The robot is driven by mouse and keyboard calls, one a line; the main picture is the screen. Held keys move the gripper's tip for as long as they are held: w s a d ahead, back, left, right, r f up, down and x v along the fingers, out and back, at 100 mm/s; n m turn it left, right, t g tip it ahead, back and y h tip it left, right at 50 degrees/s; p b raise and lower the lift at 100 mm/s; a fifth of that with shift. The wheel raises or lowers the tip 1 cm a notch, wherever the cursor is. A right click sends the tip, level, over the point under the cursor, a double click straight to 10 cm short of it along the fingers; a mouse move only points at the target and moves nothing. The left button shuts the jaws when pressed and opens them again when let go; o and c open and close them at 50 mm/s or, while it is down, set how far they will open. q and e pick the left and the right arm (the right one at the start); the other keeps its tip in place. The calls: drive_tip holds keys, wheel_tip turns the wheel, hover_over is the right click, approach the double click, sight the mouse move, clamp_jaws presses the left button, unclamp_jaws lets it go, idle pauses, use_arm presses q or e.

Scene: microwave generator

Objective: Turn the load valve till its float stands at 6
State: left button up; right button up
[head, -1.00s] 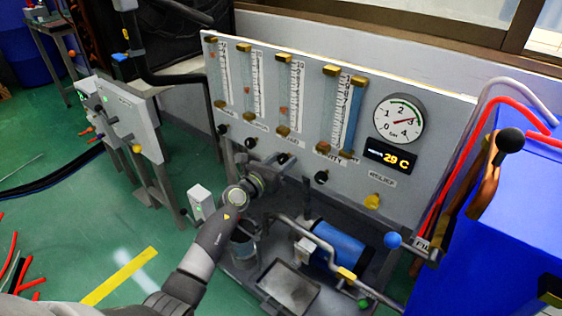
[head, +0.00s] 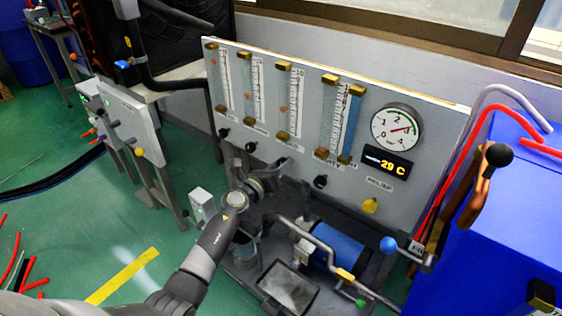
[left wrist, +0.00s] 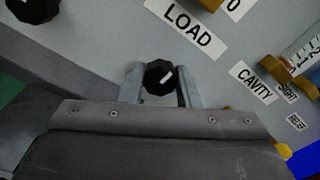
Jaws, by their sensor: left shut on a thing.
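The load valve is a black knob (left wrist: 160,76) with a white mark, below the LOAD label (left wrist: 185,28) in the left wrist view. My left gripper (left wrist: 161,88) is shut on this knob, one finger on each side. In the head view my left gripper (head: 284,168) is at the panel below the third tube and hides the knob. The load tube (head: 289,98) is the third from the left. A small orange float (head: 283,108) shows in its lower half; the scale numbers are too small to read. My right gripper is not in view.
The cavity knob (head: 320,181) sits right of my gripper, and another black knob (head: 251,146) sits left. A round gauge (head: 396,128) and a 29 C display (head: 387,162) are further right.

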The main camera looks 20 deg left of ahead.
use_arm(q)
drive_tip(key=n+p, duration=0.1)
drive_tip(key=n, duration=0.2)
drive_tip(key=shift+p, duration=0.35)
drive_tip(key=shift+n, duration=0.5)
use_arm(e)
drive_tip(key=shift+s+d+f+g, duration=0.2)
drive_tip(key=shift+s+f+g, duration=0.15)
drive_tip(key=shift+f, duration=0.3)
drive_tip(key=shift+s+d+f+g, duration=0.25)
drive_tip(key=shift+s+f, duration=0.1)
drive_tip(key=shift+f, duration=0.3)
use_arm(q)
drive_tip(key=o, duration=1)
